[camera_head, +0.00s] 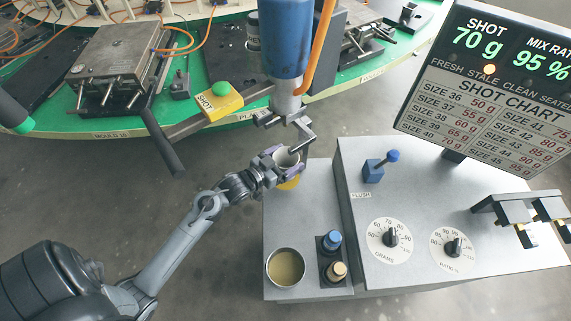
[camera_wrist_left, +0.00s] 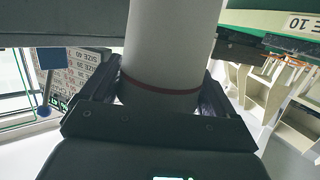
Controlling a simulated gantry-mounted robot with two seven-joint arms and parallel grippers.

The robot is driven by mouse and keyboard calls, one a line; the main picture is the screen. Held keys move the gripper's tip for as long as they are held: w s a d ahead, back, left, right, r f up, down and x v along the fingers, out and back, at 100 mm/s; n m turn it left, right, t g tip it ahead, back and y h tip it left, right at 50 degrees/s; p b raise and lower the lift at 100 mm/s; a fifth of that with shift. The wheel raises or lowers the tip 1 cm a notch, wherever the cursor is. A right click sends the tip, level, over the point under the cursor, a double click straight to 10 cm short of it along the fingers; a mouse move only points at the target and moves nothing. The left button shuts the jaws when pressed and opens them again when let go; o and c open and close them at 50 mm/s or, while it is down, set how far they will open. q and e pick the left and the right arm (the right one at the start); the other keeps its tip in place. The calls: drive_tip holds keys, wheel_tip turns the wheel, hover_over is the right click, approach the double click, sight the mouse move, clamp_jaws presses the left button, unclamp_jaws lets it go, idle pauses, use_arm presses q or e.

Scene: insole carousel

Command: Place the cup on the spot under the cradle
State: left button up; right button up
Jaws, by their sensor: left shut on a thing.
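My left gripper (camera_head: 282,160) is shut on a pale cup (camera_head: 287,157), with its fingers on both sides of the wall. The cup's open top faces up, and it sits close below the metal cradle (camera_head: 300,133) under the blue nozzle head. A yellow spot (camera_head: 289,184) shows partly below the cup on the grey machine top. I cannot tell whether the cup touches the surface. In the left wrist view the cup (camera_wrist_left: 165,60) is a white cylinder with a thin dark red line, between the fingers (camera_wrist_left: 160,95). My right gripper is not in view.
A blue lever (camera_head: 381,166) and dials (camera_head: 390,238) are to the right. The green carousel (camera_head: 235,115) with moulds lies behind.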

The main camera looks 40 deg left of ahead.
use_arm(q)
drive_tip(key=shift+f+b, duration=0.35)
drive_tip(key=shift+f, duration=1)
drive_tip(key=shift+f, duration=0.1)
drive_tip(key=o, duration=0.8)
drive_tip(key=shift+c, duration=0.2)
drive_tip(key=shift+s, duration=0.25)
drive_tip(key=p+v, duration=0.2)
drive_tip(key=v, duration=0.9)
drive_tip(key=shift+s, duration=0.25)
